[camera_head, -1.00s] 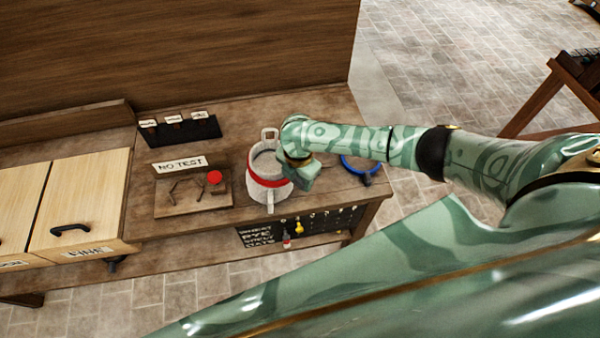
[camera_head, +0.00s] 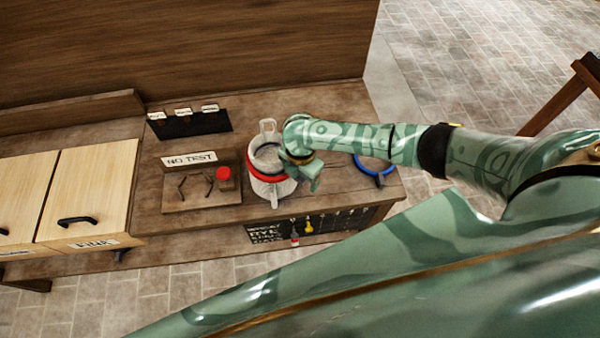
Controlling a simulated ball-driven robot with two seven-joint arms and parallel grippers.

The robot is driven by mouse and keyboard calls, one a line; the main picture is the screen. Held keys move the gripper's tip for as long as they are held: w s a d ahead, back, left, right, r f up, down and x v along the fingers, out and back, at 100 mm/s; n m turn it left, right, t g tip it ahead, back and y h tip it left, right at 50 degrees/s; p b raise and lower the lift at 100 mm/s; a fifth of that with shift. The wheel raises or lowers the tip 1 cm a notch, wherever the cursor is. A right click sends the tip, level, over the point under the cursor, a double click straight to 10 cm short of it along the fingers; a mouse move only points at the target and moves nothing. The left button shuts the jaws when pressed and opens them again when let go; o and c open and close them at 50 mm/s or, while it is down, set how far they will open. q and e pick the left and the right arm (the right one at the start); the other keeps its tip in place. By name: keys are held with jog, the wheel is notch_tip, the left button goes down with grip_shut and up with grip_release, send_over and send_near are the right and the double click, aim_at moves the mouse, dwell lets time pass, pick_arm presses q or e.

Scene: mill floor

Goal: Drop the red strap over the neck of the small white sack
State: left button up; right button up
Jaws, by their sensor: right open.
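My left gripper is not in view.
A board marked NO TEST (camera_head: 190,160) with hooks and a red knob (camera_head: 223,173) stands left of the sack. A blue ring (camera_head: 376,168) lies to the right, under my right arm. A black label rack (camera_head: 190,124) stands behind. Wooden bins (camera_head: 92,190) are at left.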

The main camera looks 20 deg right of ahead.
notch_tip(320, 180, up, 16)
jog(key=p, duration=0.4)
jog(key=shift+r, duration=0.15)
dwell(0.4)
